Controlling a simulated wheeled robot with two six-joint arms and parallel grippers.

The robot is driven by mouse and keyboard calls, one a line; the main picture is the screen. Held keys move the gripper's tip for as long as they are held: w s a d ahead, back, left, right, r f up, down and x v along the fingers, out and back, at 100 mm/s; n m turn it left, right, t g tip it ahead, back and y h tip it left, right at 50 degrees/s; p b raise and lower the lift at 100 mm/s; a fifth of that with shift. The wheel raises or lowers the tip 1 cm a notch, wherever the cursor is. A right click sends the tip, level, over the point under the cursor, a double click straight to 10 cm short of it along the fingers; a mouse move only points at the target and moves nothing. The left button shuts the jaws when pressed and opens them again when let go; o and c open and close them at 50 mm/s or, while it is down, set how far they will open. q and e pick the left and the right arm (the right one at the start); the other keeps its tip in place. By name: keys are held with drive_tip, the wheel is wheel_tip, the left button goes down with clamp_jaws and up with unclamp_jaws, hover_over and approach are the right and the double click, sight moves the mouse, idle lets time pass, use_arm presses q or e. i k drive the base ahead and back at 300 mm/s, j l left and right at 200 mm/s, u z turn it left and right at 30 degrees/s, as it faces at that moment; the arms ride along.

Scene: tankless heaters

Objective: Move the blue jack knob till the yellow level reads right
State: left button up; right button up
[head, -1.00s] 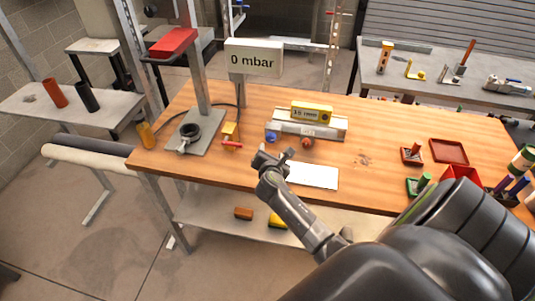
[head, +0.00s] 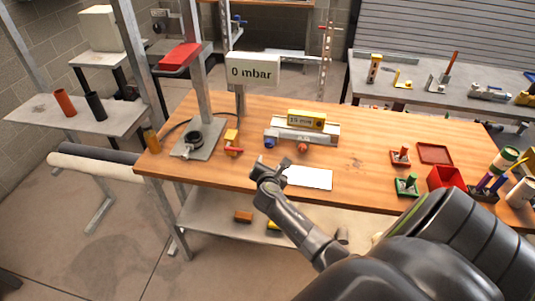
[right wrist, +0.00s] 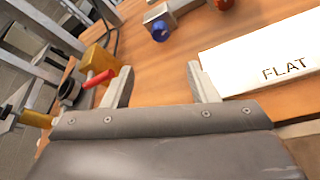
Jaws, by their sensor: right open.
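The blue jack knob (head: 270,142) sits at the left front end of a grey metal plate (head: 331,136) on the wooden bench. It also shows in the right wrist view (right wrist: 160,31), past the fingertips. The yellow level (head: 306,119) lies on top of the plate; its small display seems to read 15 with a unit too small to be sure of. An orange-red knob (head: 303,147) is at the plate's front. My right gripper (head: 267,168) is open and empty, just in front of the blue knob and apart from it. My left gripper is not in view.
A white card marked FLAT (right wrist: 262,55) lies right of my gripper. Left are a yellow block with a red handle (head: 232,142) and a post stand (head: 196,148). A sign reads 0 mbar (head: 252,70). Red and green trays are at right.

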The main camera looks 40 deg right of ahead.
sight(269, 143)
drive_tip(key=l+u, duration=0.2)
drive_tip(key=l, duration=0.15)
drive_tip(key=k+l+u, duration=0.2)
drive_tip(key=l+u, duration=0.2)
drive_tip(key=l, duration=0.6)
drive_tip(key=i+l, duration=0.1)
drive_tip(key=l, duration=0.3)
